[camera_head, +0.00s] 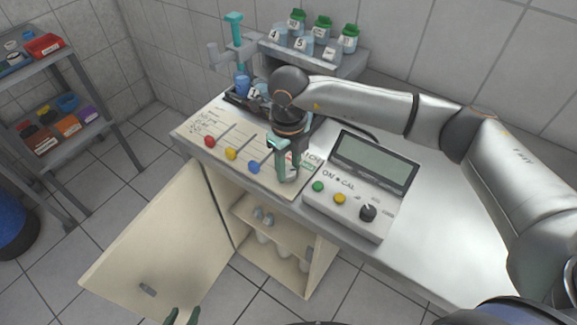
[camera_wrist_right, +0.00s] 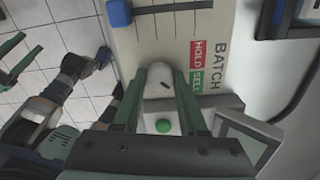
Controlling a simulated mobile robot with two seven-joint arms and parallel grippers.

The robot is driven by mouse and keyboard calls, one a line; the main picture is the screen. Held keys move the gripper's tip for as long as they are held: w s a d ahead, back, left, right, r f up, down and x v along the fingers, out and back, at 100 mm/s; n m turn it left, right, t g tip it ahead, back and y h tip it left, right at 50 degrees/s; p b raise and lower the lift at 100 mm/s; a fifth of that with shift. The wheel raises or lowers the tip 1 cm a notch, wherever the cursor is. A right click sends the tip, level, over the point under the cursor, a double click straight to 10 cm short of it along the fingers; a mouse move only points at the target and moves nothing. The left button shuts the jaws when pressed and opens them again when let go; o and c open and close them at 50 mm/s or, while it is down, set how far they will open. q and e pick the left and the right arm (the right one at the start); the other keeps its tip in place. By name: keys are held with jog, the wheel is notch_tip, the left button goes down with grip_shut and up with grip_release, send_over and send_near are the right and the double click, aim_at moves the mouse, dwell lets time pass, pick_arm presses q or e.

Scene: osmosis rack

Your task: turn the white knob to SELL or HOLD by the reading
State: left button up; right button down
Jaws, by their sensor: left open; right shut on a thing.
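The white knob (camera_wrist_right: 160,75) sits at the edge of the batch board (camera_head: 215,125). My right gripper (camera_head: 286,163) reaches down over that edge and is shut on the knob, one finger on each side in the wrist view. A short dark mark shows on the knob; I cannot tell which label it points to. The red HOLD label (camera_wrist_right: 196,53) and green SELL label (camera_wrist_right: 196,81) lie beside it under the word BATCH. The meter (camera_head: 352,190) has a grey screen (camera_head: 374,165) with no readable figures. My left gripper (camera_head: 182,317) is open and empty at the bottom edge, low in front of the cabinet.
The board carries red (camera_head: 210,141), yellow (camera_head: 231,153) and blue (camera_head: 254,168) sliders. The meter has green and yellow buttons and a black dial (camera_head: 368,213). Green-capped bottles (camera_head: 322,27) stand on the rear rack. An open cabinet door (camera_head: 165,240) juts out in front. The right counter is clear.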

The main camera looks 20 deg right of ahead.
aim_at(289, 170)
dwell(0.5)
jog(key=shift+c, duration=2.2)
grip_release()
notch_tip(289, 170, up, 13)
jog(key=b, duration=0.1)
jog(key=shift+f, duration=0.2)
